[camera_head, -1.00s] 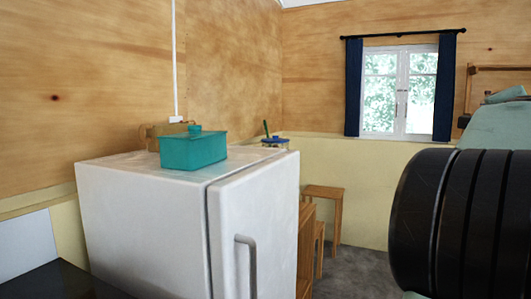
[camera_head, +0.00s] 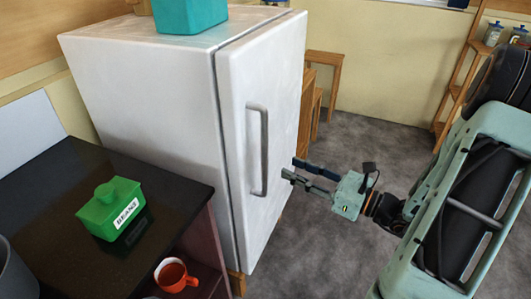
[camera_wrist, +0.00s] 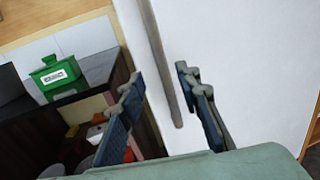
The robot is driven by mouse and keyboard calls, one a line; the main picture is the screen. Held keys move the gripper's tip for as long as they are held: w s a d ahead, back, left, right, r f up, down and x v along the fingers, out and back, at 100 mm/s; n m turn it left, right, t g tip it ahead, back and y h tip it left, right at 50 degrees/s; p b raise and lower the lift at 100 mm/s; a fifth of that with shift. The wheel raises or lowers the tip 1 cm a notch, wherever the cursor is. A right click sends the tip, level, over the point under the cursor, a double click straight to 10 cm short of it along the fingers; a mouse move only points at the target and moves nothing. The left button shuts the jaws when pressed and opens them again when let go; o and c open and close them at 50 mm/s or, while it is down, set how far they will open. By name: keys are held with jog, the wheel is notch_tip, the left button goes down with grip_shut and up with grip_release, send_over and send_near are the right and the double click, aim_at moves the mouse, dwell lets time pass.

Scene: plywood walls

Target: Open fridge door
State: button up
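The white fridge (camera_head: 145,85) stands left of centre in the head view, and its door (camera_head: 285,110) looks shut. A grey vertical bar handle (camera_head: 264,150) is on the door's front; it also shows in the wrist view (camera_wrist: 158,55), running down between the two finger lines. My gripper (camera_head: 290,170) is open, with its fingers pointing at the handle from the right. In the wrist view the dark fingers (camera_wrist: 160,88) are spread on either side of the handle's lower part. I cannot tell if either finger touches the handle.
A dark counter (camera_head: 50,190) with a green beans box (camera_head: 112,207) stands left of the fridge. An orange mug (camera_head: 174,275) sits below. A teal box (camera_head: 190,14) is on the fridge. Wooden stools (camera_head: 322,75) stand behind. Grey floor (camera_head: 365,140) before the door is clear.

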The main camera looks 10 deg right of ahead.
aim_at(264, 156)
jog(key=x, duration=1)
jog(key=shift+w, duration=0.15)
jog(key=shift+c, duration=0.4)
grip_shut()
